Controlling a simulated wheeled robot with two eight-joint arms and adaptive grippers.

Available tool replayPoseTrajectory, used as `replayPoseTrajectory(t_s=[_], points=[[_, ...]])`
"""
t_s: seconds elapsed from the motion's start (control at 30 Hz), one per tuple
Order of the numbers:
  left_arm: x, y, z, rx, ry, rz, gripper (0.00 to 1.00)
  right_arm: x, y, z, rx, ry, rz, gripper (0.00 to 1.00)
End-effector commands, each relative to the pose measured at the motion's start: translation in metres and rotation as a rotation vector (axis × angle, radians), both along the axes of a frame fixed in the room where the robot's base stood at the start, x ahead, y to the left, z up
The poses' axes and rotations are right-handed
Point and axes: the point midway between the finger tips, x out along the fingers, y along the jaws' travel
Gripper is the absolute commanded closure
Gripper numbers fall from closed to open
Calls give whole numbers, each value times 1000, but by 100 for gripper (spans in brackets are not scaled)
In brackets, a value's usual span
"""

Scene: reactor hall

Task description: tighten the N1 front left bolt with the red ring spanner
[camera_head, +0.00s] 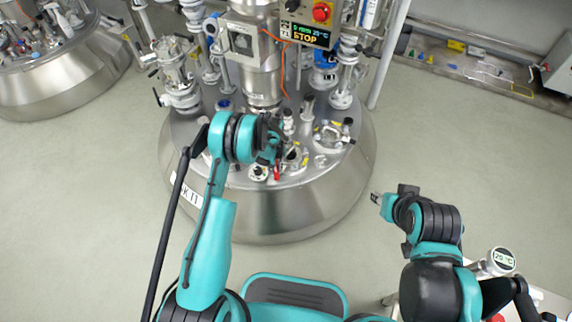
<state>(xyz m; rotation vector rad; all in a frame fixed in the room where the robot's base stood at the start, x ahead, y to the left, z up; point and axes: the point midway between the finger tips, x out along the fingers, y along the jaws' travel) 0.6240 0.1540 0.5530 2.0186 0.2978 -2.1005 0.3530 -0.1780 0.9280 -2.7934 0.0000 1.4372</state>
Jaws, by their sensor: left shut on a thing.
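My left gripper (272,152) is over the lid of the steel reactor (300,212), partly hidden by my own wrist. It is shut on the red ring spanner (277,172), of which only a short red piece shows below the fingers. A small nozzle (258,173) stands on the lid just left of the red piece. I cannot read an N1 label or make out the front left bolt, nor tell whether the spanner sits on a bolt. My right gripper (376,198) is off to the right over the floor, apart from the reactor; its fingers are too small to judge.
Several flanged nozzles and fittings crowd the lid, with a sight-glass port (333,133) on the right. The floor around the reactor is clear.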

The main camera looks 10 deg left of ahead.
Motion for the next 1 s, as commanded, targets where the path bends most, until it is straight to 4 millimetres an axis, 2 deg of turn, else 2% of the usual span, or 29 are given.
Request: replayPoseTrajectory(t_s=[0.27,0.6,0.67,0.77,1.0], points=[[-3,48,0,1,-2,-409,100,0,0,0,0,0,0,64],[15,93,-1,1,-3,-865,100,0,0,0,0,0,0,64],[14,91,-1,1,-1,-862,100,0,0,0,0,0,0,64],[7,80,-1,1,24,-765,100,0,0,0,0,0,0,64],[7,82,40,1,23,-764,100,0,0,19,0,0,0,64]])
